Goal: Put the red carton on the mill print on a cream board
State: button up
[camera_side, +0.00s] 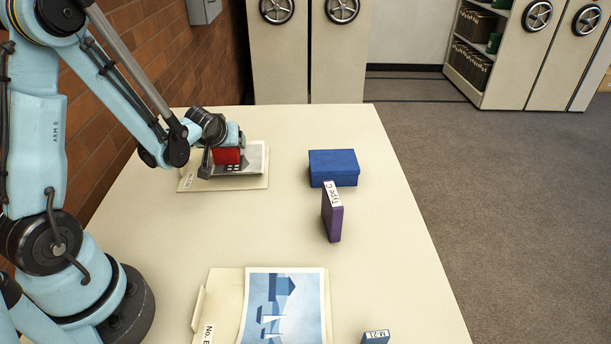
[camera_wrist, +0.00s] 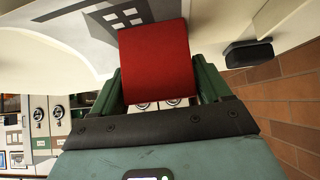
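The red carton (camera_side: 228,156) is between the fingers of my gripper (camera_side: 226,150), over the mill print at the far left of the table. In the wrist view the carton (camera_wrist: 158,62) fills the space between the two green fingers (camera_wrist: 160,88), which are shut on it. The mill print (camera_side: 254,158) is grey and white and lies on a cream board (camera_side: 240,184). The print (camera_wrist: 105,18) also shows behind the carton in the wrist view. My gripper and the carton hide part of the print. I cannot tell whether the carton touches it.
A blue box (camera_side: 333,167) and an upright purple box (camera_side: 332,214) stand to the right. A sailboat print (camera_side: 285,305) on another cream board (camera_side: 225,290) lies in front, with a small blue box (camera_side: 375,338) beside it. The table's middle is clear.

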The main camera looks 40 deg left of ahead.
jog(key=shift+o, duration=1.4)
jog(key=shift+r, duration=0.2)
jog(key=shift+v, duration=5.95)
jog(key=s+d+r+m+h, duration=0.1)
jog(key=s+d+m+h, duration=0.1)
jog(key=d, duration=0.5)
jog(key=s+d+r+m+h, duration=0.1)
jog(key=s+d+m+h, duration=0.1)
jog(key=d+m+h, duration=0.2)
jog(key=d+m, duration=0.3)
jog(key=shift+s+r+t, duration=0.25)
jog(key=shift+r+t, duration=0.05)
jog(key=shift+t, duration=0.1)
